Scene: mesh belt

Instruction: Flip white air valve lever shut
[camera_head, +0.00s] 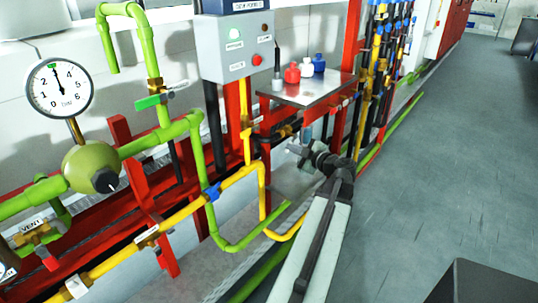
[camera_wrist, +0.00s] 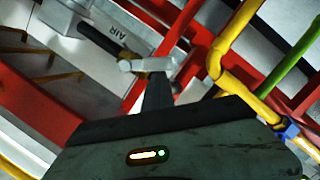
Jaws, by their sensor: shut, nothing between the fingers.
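The white lever (camera_wrist: 147,64) lies across the middle of the wrist view, over a brass valve body. It runs roughly level in that picture, beside a dark pipe (camera_wrist: 98,38) and a white plate marked AIR (camera_wrist: 122,24). My gripper (camera_wrist: 158,82) is shut and empty, its dark fingers together just below the lever's right part. I cannot tell whether they touch it. In the head view my gripper (camera_head: 300,150) is below the small shelf, near the brass valve (camera_head: 287,131). There the lever is too small to make out surely.
A metal shelf (camera_head: 300,91) with red, white and blue bottles stands above my gripper. Red frame posts and yellow pipes (camera_head: 262,190) lie close by on the left. A grey control box (camera_head: 236,45) and a gauge (camera_head: 59,87) are further left.

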